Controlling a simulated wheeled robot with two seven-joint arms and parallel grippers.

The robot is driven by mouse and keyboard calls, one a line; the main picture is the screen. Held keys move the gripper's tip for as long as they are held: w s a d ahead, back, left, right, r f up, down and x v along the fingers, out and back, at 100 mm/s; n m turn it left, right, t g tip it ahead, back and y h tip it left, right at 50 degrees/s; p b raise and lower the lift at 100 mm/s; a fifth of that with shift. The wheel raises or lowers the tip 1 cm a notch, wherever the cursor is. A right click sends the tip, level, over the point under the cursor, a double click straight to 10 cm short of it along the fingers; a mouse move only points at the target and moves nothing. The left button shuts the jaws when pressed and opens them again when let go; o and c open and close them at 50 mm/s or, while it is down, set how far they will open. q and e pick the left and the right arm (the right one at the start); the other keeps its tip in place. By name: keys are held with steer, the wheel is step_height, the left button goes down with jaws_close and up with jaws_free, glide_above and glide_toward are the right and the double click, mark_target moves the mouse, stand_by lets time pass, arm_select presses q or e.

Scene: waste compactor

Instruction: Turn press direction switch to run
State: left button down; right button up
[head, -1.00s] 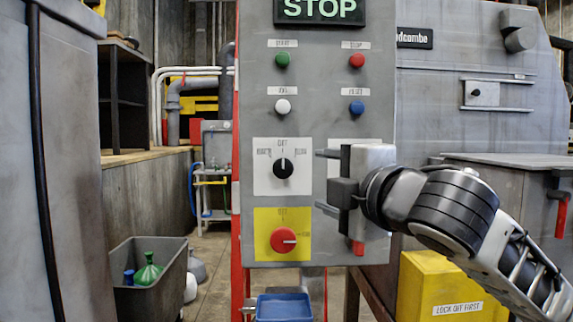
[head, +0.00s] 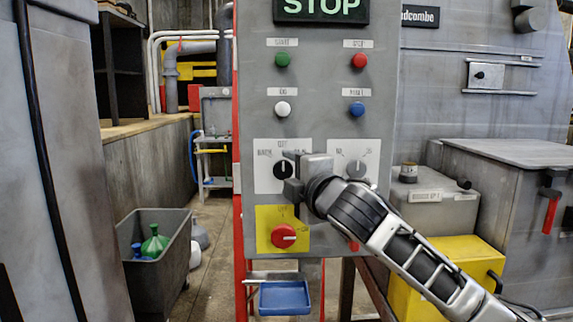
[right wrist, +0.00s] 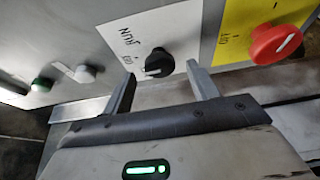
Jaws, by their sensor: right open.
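The press direction switch appears to be the black rotary knob (head: 281,170) on a white plate, left of centre on the grey control panel (head: 318,120). Its pointer looks upright, towards the top label; the small lettering is hard to read. My right gripper (head: 291,176) is open in front of this plate, just right of the knob, partly covering the plate. In the right wrist view the black knob (right wrist: 157,64) lies ahead between the two spread fingertips (right wrist: 162,80). I cannot tell whether they touch it. My left gripper is not in view.
A red knob (head: 283,236) on a yellow plate sits just below. A grey knob (head: 356,169) is to the right. Green, red, white and blue buttons sit above, under a STOP sign (head: 321,9). A blue tray (head: 284,299) is below the panel.

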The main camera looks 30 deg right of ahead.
mark_target(283, 169)
steer(key=shift+w+d, duration=0.15)
steer(key=shift+w, duration=1.1)
steer(key=c, duration=1)
